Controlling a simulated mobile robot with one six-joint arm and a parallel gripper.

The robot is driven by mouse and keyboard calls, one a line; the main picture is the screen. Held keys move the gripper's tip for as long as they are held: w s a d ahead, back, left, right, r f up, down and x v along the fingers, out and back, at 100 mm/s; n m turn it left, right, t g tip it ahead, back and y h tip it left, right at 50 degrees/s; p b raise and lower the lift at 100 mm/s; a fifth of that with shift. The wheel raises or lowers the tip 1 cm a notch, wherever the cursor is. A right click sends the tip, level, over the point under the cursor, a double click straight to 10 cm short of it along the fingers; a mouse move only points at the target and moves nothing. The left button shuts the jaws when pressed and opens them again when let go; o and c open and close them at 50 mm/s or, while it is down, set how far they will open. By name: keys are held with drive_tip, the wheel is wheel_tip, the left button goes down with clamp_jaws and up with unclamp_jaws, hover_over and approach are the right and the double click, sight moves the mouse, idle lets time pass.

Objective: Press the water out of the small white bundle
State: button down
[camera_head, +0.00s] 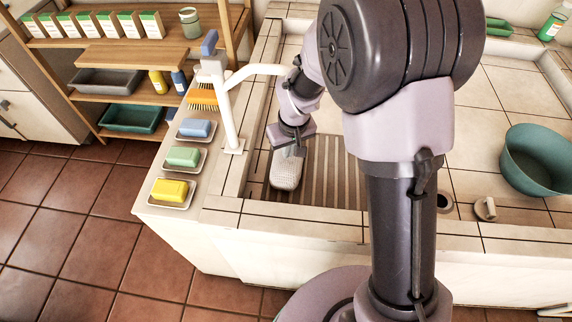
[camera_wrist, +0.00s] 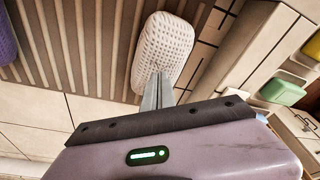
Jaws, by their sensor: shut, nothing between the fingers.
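The small white bundle (camera_head: 286,172) lies on the ribbed drain board at the left end of the basin. It is oblong with a waffle-like texture, and it also shows in the wrist view (camera_wrist: 165,45). My gripper (camera_head: 299,152) is at the bundle's upper right end in the head view, pointing down. In the wrist view its closed fingertips (camera_wrist: 160,76) overlap the bundle's near end. The fingers are together with nothing between them. I cannot tell whether the tips touch the bundle or hover just above it.
The ribbed drain board (camera_head: 328,180) has bare room right of the bundle. A white tap (camera_head: 229,110) stands on the left ledge, beside blue (camera_head: 196,128), green (camera_head: 183,156) and yellow (camera_head: 170,190) soaps on dishes. A teal bowl (camera_head: 538,160) stands at right. My arm hides the basin's middle.

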sight(287, 160)
drive_tip(key=shift+b+x, duration=0.7)
drive_tip(key=shift+x, duration=0.15)
drive_tip(key=shift+s+d+f, duration=0.15)
drive_tip(key=shift+s+f, duration=0.15)
drive_tip(key=shift+s, duration=0.2)
idle(2.1)
drive_tip(key=w+p+v, duration=0.1)
drive_tip(key=p+v, duration=0.5)
drive_tip(key=v, duration=0.2)
drive_tip(key=shift+w+a+r, duration=0.35)
drive_tip(key=shift+w+a, duration=0.1)
drive_tip(key=shift+w, duration=0.15)
